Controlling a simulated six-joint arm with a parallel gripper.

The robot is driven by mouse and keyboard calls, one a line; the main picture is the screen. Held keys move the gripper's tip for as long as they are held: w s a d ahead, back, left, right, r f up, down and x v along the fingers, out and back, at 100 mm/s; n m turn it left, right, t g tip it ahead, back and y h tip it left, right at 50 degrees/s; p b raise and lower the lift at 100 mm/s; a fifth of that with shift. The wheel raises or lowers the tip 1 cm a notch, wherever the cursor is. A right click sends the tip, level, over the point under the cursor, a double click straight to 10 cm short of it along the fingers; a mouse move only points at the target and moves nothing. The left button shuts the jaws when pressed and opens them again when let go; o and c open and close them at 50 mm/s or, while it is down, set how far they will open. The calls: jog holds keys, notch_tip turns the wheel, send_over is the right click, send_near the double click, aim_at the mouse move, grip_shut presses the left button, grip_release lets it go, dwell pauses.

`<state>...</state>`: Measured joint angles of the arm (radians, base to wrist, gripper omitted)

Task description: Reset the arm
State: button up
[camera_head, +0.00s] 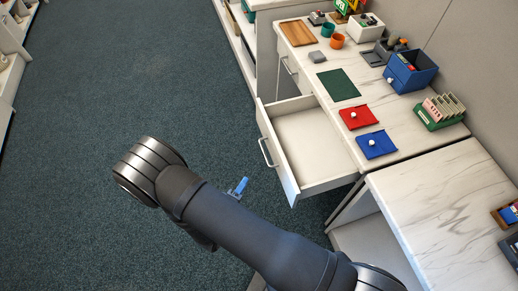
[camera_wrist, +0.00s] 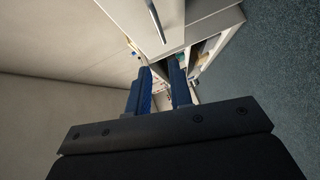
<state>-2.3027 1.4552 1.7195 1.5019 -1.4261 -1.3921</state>
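My arm reaches in from the lower right in the head view and bends over the floor in front of the cabinet. My gripper mostly hides behind the arm there; a blue fingertip part (camera_head: 239,187) shows beside it, left of the drawer. In the wrist view my gripper (camera_wrist: 163,88) shows two blue fingers apart with nothing held between them. An open, empty-looking white drawer (camera_head: 312,140) stands out from the cabinet. Its handle (camera_wrist: 156,20) is near the top of the wrist view, apart from the fingers.
The marble-look counter (camera_head: 318,70) holds a red tile (camera_head: 360,117), a blue tile (camera_head: 376,150), a green mat (camera_head: 338,85), a blue bin (camera_head: 418,72) and cups. A lower marble-look surface (camera_head: 445,200) is at right. The dark carpet (camera_head: 100,90) at left is clear.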

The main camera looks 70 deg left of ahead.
aim_at(264, 152)
jog(key=shift+w, duration=0.1)
jog(key=x, duration=1.7)
jog(key=shift+w+a, duration=0.1)
jog(key=v, duration=1.7)
jog(key=x, duration=1.7)
jog(key=shift+w, duration=0.15)
dwell(2.0)
